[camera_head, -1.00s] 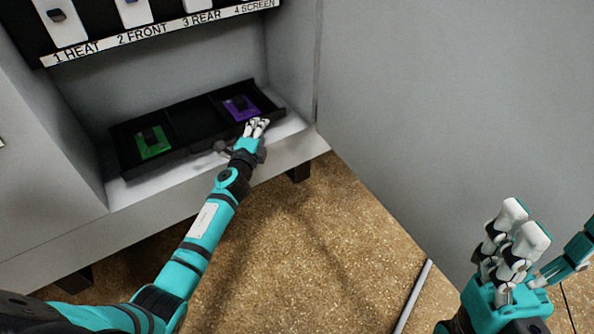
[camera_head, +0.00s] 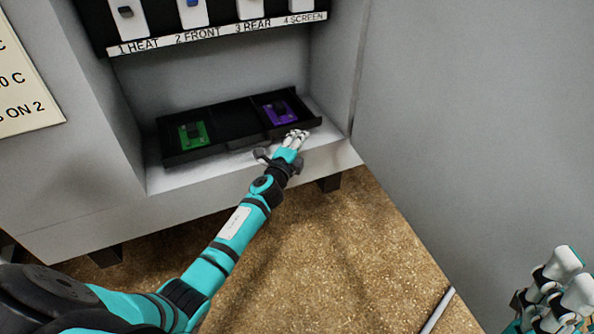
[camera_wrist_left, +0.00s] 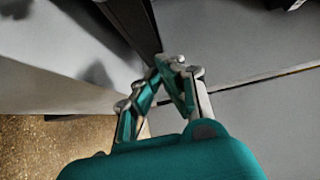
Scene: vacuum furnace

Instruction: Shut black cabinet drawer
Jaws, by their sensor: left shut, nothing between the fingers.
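The black cabinet drawer (camera_head: 233,146) is a shallow tray pulled out in the grey cabinet's lower recess. Its open top shows compartments. A green block (camera_head: 193,134) lies in its left part and a purple block (camera_head: 279,112) in its right part. My left gripper (camera_head: 296,138) is shut and empty at the right part of the drawer's front. Its fingertips are close to the front wall; I cannot tell whether they touch. In the left wrist view its fingers (camera_wrist_left: 172,66) meet near a dark edge. My right gripper (camera_head: 574,278) is at the lower right, away from the drawer; its opening is unclear.
A pale ledge (camera_head: 190,178) runs under and in front of the drawer. Above is a labelled panel (camera_head: 220,34) with several switches. A large grey wall (camera_head: 470,120) stands to the right. The speckled floor (camera_head: 310,260) in front is clear apart from a pale rod (camera_head: 437,310).

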